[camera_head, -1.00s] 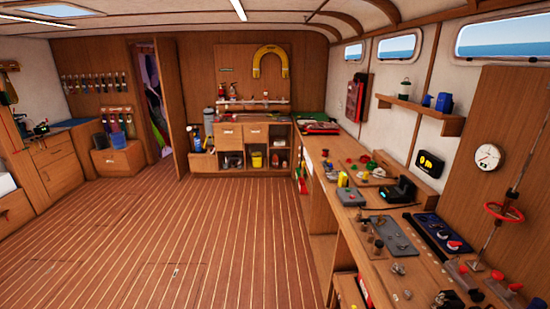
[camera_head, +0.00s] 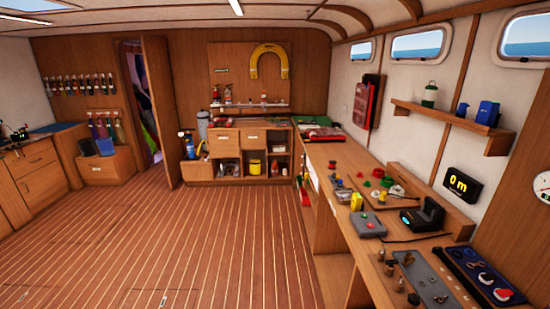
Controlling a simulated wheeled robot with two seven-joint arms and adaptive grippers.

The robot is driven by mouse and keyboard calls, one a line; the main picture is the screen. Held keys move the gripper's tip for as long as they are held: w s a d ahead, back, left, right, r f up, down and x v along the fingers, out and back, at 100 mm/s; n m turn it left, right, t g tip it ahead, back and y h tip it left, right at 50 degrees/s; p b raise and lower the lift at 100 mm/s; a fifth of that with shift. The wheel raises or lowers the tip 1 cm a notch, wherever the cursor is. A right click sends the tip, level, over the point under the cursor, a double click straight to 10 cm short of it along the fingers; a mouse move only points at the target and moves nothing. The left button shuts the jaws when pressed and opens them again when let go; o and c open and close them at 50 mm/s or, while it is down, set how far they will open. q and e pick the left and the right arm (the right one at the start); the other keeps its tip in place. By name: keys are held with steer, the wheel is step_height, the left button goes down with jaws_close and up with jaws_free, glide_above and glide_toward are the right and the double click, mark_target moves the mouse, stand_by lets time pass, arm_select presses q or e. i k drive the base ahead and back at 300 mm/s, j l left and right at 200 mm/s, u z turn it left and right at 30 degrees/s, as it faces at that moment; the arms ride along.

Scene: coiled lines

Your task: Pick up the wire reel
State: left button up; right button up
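I cannot pick out a wire reel for certain at this distance. Small round red and green items (camera_head: 386,182) lie on the long wooden workbench (camera_head: 345,165) along the right wall; they are too small to tell whether one is a reel. A pale coil-like item (camera_head: 397,190) lies just beside them, also unclear. Neither of my grippers is in view.
The workbench also holds a grey box with buttons (camera_head: 368,224), a black device (camera_head: 422,214) and a control panel (camera_head: 485,276). A cabinet (camera_head: 226,166) stands at the back wall. The striped wooden floor (camera_head: 200,240) is clear.

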mark_target(332, 164)
steer(key=i+j, duration=0.1)
steer(key=i, duration=1.5)
steer(key=i+j+z, duration=0.1)
steer(key=i+z, duration=0.35)
steer(key=i+j+z, duration=0.3)
steer(key=i+z, duration=0.2)
steer(key=i, duration=0.15)
steer(key=i+j+z, duration=0.9)
steer(key=j, duration=0.2)
steer(key=k+l, duration=0.05)
steer(key=k, duration=0.05)
